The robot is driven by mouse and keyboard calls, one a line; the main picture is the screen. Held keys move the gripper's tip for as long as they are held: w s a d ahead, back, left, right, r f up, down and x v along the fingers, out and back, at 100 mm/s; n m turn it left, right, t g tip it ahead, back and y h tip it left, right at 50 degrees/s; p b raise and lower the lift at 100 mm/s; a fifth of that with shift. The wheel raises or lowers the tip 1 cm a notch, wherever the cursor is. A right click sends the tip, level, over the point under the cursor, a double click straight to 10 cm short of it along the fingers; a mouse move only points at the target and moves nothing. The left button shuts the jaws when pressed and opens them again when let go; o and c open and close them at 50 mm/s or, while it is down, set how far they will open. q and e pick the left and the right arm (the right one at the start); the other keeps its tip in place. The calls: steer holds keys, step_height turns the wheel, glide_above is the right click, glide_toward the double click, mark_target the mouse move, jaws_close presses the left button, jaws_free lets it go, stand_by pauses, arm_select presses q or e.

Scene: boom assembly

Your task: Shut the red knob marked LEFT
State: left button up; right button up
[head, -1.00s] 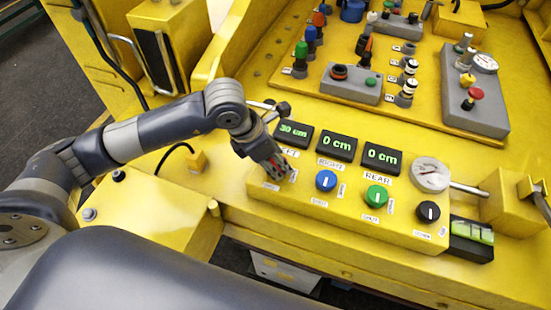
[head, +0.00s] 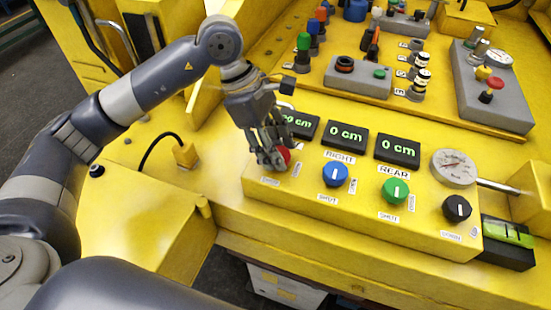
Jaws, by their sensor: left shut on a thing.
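The red knob (head: 284,154) sits at the left end of a yellow control box (head: 268,206), mostly hidden behind my left gripper. My left gripper (head: 272,162) points down over it, its fingers shut on the knob. Above it is a display (head: 302,124) with green digits, partly covered by the gripper, reading something ending in "0 cm". The label above the red knob is hidden. My right gripper does not show.
To the right on the box are a blue knob (head: 335,174) under the RIGHT display (head: 346,138), a green knob (head: 395,190) under the REAR display (head: 397,151), a black knob (head: 457,208) and a round gauge (head: 454,167). Several switches stand behind.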

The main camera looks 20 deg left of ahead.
arm_select(q)
steer(key=m+b, duration=0.1)
steer(key=m+g+b, duration=0.1)
steer(key=m, duration=0.1)
steer(key=shift+w+d+f+b, duration=0.1)
steer(key=shift+w+f+b, duration=0.1)
steer(key=shift+b, duration=0.2)
steer(key=m+g+b, duration=0.1)
steer(key=m+b, duration=0.1)
steer(key=shift+m, duration=0.3)
steer(key=shift+r+m+g+y+b, duration=0.15)
steer(key=shift+m+g+y+b, duration=0.25)
steer(key=shift+m+b, duration=0.5)
steer(key=shift+r+m+y, duration=0.1)
steer(key=shift+m+y, duration=0.2)
steer(key=shift+m, duration=0.5)
steer(key=o, duration=1.1)
steer(key=shift+c, duration=0.2)
